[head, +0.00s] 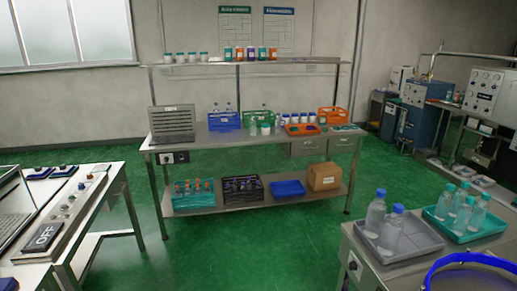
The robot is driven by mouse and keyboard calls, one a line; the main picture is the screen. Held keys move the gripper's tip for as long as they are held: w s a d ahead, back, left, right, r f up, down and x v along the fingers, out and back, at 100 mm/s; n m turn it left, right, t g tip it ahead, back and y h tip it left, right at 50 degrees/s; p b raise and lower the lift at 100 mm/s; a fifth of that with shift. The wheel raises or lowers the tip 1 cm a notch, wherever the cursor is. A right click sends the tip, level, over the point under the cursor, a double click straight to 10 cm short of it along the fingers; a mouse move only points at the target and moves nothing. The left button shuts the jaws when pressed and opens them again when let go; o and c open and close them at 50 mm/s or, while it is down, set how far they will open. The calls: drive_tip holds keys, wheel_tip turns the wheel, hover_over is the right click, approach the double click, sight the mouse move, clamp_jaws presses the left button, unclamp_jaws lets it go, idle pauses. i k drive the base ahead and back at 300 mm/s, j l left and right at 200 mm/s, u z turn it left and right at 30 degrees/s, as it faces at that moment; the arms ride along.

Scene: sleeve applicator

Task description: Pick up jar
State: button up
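Several small white jars with dark green lids (180,58) stand in a row on the left of the top shelf. Another small white jar with a greenish lid (265,128) stands on the worktop among clear bottles. I cannot tell which jar is meant. My gripper is not in view.
A side table bears a grey tray (398,250) and teal tray (494,233) with bottles. Green floor (260,245) is open in front.

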sight(265, 127)
drive_tip(key=i, duration=2.05)
drive_tip(key=i+l+u, duration=0.1)
drive_tip(key=i, duration=0.4)
drive_tip(key=i+l+u, duration=0.1)
drive_tip(key=i, duration=0.4)
drive_tip(key=i+l+u, duration=0.1)
drive_tip(key=i, duration=0.4)
drive_tip(key=i+l+u, duration=0.15)
drive_tip(key=i+l, duration=0.15)
drive_tip(key=i, duration=0.2)
drive_tip(key=i+l+u, duration=0.3)
drive_tip(key=i+u, duration=0.15)
drive_tip(key=i+l+u, duration=0.45)
